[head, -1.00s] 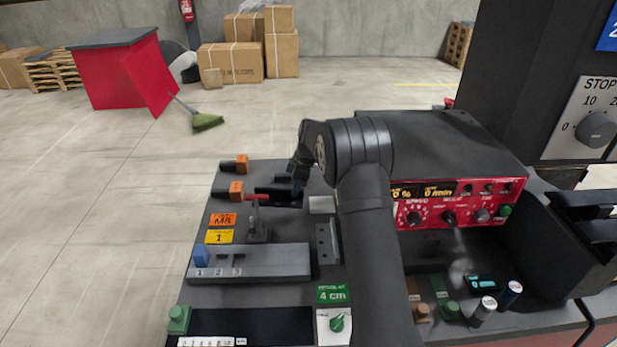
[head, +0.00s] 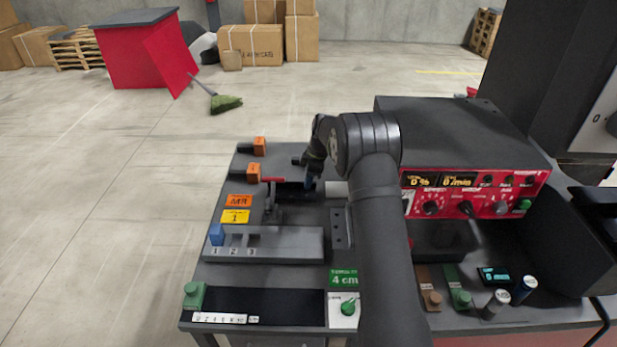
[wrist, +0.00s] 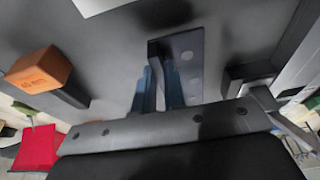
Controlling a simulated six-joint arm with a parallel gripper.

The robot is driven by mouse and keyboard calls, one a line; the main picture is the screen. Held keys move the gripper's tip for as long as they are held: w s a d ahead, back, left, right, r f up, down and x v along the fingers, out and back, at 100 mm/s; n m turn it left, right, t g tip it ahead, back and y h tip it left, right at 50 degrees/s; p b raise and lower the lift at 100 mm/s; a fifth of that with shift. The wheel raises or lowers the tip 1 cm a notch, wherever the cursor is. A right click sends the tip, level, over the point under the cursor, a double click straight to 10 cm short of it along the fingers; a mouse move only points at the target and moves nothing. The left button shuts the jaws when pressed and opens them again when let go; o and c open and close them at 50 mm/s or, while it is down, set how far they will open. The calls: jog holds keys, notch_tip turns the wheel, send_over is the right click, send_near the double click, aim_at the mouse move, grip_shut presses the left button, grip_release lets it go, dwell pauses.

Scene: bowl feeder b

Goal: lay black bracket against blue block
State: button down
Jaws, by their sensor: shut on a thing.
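The black bracket (head: 293,190) is held in my gripper over the far part of the bench. In the wrist view the bracket (wrist: 189,55) shows a dark plate with holes and an upright part between my fingers. My gripper (head: 312,181) is shut on it; its blue fingertips (wrist: 159,88) lie on both sides of that upright part. I cannot tell if the bracket touches the bench top. The blue block (head: 216,235) stands at the left end of the grey numbered rail (head: 290,245), nearer and left of my gripper, apart from the bracket.
Two orange blocks (head: 252,172) with black pieces stand at the bench's far left; one shows in the wrist view (wrist: 40,69). A red-handled clamp (head: 272,206) stands close beside the bracket. A holed plate (head: 341,228) lies right of the rail. A red-fronted control box (head: 475,190) stands right.

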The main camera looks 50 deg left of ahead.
jog(key=shift+f, duration=0.6)
jog(key=shift+f, duration=0.45)
jog(key=c, duration=1.4)
grip_release()
jog(key=v, duration=1.7)
jog(key=shift+r, duration=0.15)
jog(key=x, duration=1.7)
jog(key=shift+f, duration=0.2)
jog(key=shift+r, duration=0.1)
